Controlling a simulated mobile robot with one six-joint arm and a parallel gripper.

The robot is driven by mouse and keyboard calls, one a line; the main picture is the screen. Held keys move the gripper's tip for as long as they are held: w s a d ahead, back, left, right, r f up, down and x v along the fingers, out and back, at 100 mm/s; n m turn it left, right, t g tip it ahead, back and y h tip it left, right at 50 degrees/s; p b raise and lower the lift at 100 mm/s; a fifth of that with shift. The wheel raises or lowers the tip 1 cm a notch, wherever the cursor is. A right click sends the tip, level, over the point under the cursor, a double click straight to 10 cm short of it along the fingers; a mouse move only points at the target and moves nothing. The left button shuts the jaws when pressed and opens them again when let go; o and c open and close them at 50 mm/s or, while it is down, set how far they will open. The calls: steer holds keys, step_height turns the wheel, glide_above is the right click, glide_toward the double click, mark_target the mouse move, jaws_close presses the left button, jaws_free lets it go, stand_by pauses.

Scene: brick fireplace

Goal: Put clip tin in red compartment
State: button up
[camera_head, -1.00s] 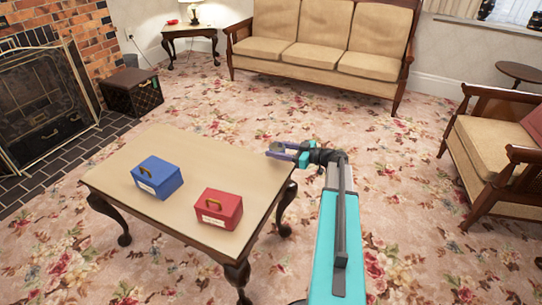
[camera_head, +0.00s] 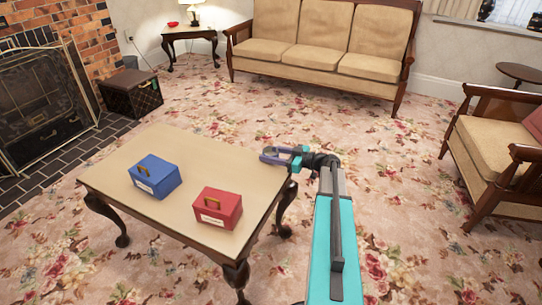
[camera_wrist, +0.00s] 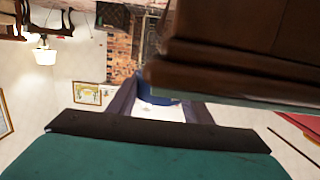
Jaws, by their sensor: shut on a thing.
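My gripper (camera_head: 267,155) is at the right end of the wooden table (camera_head: 215,150), by its far right corner. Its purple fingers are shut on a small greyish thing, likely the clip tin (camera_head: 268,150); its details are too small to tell. In the wrist view, turned upside down, the fingers (camera_wrist: 157,108) show with a pale patch between them and a blue patch beyond; I cannot tell which is the tin. A red box (camera_head: 217,208) with a handle and a white label stands near the table's front edge, left of and nearer than my gripper.
A blue box (camera_head: 155,177) with a handle and label stands left of the red box. The tabletop behind both boxes is clear. The table's dark edge (camera_wrist: 220,70) is close in the wrist view. A sofa (camera_head: 320,50) and an armchair (camera_head: 495,150) stand farther off.

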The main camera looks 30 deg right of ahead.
steer(key=shift+f+b, duration=0.2)
steer(key=shift+b, duration=0.15)
steer(key=o, duration=1)
steer(key=shift+r+p, duration=0.2)
steer(key=shift+p, duration=0.9)
steer(key=v, duration=0.4)
steer(key=p+v, duration=0.1)
steer(key=v, duration=0.4)
steer(key=p+v, duration=0.1)
steer(key=v, duration=0.3)
steer(key=shift+s+d+f, duration=0.2)
steer(key=shift+s, duration=0.2)
